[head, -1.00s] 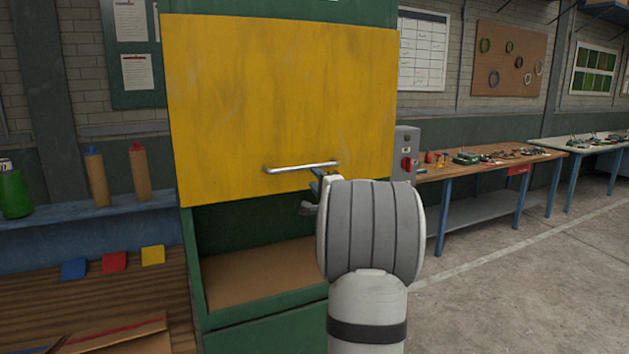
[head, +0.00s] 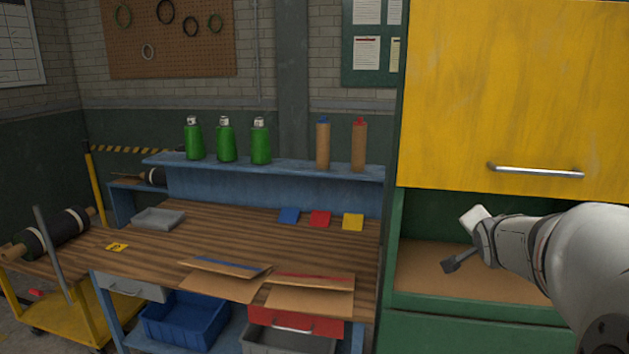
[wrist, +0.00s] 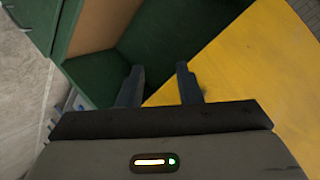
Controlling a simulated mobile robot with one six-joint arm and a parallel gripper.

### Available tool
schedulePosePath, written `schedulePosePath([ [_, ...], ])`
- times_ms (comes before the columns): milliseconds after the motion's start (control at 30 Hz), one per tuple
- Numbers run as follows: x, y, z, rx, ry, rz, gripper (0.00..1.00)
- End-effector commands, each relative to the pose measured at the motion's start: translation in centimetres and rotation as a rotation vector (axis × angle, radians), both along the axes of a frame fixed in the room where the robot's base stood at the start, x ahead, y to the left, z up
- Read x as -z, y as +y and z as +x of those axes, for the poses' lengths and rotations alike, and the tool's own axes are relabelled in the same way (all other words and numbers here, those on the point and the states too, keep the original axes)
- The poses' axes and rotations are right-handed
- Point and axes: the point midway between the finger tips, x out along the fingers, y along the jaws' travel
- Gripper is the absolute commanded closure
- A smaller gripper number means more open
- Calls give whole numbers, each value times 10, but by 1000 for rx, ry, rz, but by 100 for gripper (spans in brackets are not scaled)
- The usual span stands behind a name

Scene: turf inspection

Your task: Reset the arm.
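My gripper (head: 452,264) is at the right in the head view, in front of the lower opening of the green cabinet (head: 395,250). It is below and left of the metal handle (head: 536,171) of the cabinet's yellow door (head: 510,90) and does not touch the handle. In the wrist view the two dark fingers of my gripper (wrist: 160,70) stand apart with nothing between them. The yellow door also fills the right of the wrist view (wrist: 255,80). The door is raised above the open bay, whose brown floor (head: 425,265) is partly hidden by my arm.
Left of the cabinet is a wooden workbench (head: 220,235) with cardboard pieces (head: 310,290) and coloured cards. Green bottles (head: 225,140) and brown tubes (head: 323,145) stand on the blue shelf. A yellow cart (head: 75,315) with a dark roll is at the far left.

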Motion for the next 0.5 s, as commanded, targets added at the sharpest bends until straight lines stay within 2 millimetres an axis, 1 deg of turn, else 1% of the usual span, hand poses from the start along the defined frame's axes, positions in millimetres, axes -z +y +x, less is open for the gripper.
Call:
schedulePosePath([
  [33,11,29,-20,-56,101,-46,68],
  [67,19,43,-33,-92,171,-77,68],
  [100,31,63,-51,-153,262,-116,68],
  [167,49,91,-82,-258,397,-168,68],
  [200,60,110,-103,-335,481,-200,68],
  [267,76,134,-135,-457,593,-240,68],
  [300,86,148,-155,-537,659,-263,68],
  [400,104,175,-199,-720,782,-307,68],
  [500,116,192,-229,-855,859,-334,68],
])
